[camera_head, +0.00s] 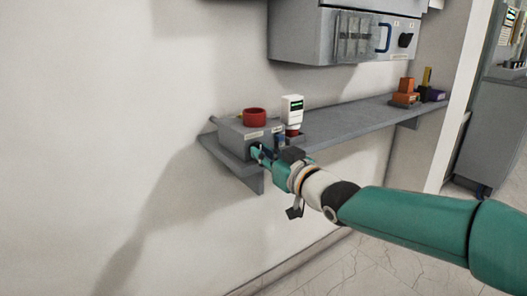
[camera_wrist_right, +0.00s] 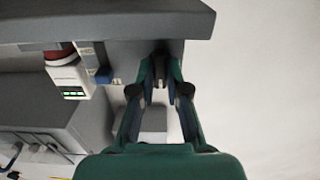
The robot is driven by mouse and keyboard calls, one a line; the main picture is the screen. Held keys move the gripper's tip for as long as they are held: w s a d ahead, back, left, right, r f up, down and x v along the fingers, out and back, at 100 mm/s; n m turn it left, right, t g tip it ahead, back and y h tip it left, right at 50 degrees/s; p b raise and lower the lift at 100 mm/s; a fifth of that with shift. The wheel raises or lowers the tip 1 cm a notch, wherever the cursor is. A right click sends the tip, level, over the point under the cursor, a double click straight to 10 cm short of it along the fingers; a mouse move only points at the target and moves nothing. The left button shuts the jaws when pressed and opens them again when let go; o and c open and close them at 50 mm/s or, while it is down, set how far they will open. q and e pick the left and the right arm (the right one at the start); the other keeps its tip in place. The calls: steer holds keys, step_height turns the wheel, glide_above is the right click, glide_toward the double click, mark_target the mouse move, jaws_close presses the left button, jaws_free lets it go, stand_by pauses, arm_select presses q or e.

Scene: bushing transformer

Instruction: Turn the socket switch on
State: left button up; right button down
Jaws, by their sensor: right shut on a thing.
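A grey box (camera_head: 232,135) stands on the left end of the wall shelf, with a red ring-shaped part (camera_head: 255,117) on top. In the wrist view the box's grey face (camera_wrist_right: 130,60) shows small labels and a blue part (camera_wrist_right: 103,76). My right gripper (camera_head: 258,152) reaches the front of the box. In the wrist view, its fingertips (camera_wrist_right: 160,72) are closed around a small dark knob-like switch (camera_wrist_right: 160,80) on that face. The fingers hide most of the switch, so I cannot tell its position. My left gripper is not in view.
A white device with a green display (camera_head: 292,108) stands right of the box. Orange and purple blocks (camera_head: 405,95) sit at the shelf's (camera_head: 350,119) far right end. A grey wall cabinet (camera_head: 300,35) hangs above. The wall left of the shelf is clear.

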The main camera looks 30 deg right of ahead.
steer(key=shift+f+m, duration=0.35)
steer(key=shift+m, duration=0.05)
steer(key=c, duration=1.4)
jaws_free()
steer(key=shift+c, duration=0.2)
steer(key=shift+r, duration=0.15)
steer(key=s, duration=1.2)
steer(key=shift+d, duration=0.45)
